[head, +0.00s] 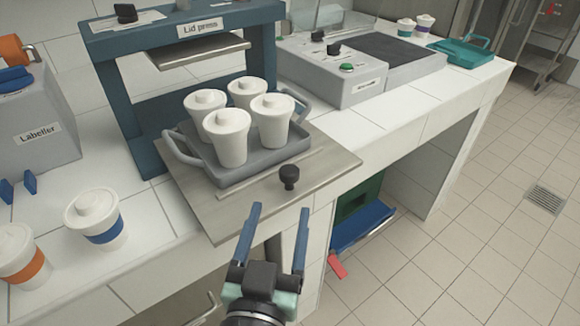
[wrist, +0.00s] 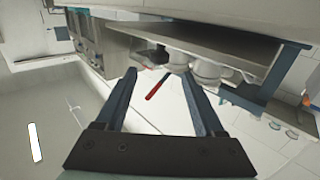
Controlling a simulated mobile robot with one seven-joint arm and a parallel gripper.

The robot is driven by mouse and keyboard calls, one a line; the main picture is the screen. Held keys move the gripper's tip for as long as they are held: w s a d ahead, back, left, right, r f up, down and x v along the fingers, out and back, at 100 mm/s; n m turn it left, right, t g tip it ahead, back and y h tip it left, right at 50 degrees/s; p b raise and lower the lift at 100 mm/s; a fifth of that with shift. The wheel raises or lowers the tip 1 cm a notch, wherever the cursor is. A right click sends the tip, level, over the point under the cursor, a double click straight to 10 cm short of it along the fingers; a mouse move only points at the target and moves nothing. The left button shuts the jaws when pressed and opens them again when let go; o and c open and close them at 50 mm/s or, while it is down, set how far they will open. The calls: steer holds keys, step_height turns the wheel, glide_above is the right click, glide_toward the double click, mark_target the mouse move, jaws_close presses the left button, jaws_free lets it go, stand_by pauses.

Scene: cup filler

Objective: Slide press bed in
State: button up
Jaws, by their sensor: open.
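The press bed (head: 205,208), a flat metal plate, sticks out from the blue lid press (head: 115,100) over the counter's front edge. A black knob (head: 289,178) stands on the bed near its front edge. A grey tray (head: 262,161) with several white lidded cups (head: 228,135) rests on the bed, in front of the raised press plate (head: 190,62). My gripper (head: 280,209) is open and empty, just in front of the knob and apart from it in the head view. Its fingers also show in the wrist view (wrist: 160,76), with nothing between their tips.
The labeller (head: 38,125) stands at left, with an orange-banded cup (head: 25,258) and a blue-banded cup (head: 97,222) in front. A grey machine with knobs (head: 345,75) and a teal tray (head: 462,54) are at right. A blue bin (head: 360,232) is below the counter; the floor at right is clear.

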mark_target(287, 181)
steer(key=w, duration=0.3)
steer(key=w+d, duration=0.1)
steer(key=w, duration=0.5)
steer(key=shift+w+d, duration=0.3)
steer(key=shift+w, duration=0.05)
steer(key=shift+c, duration=0.2)
jaws_close()
stand_by(0.8)
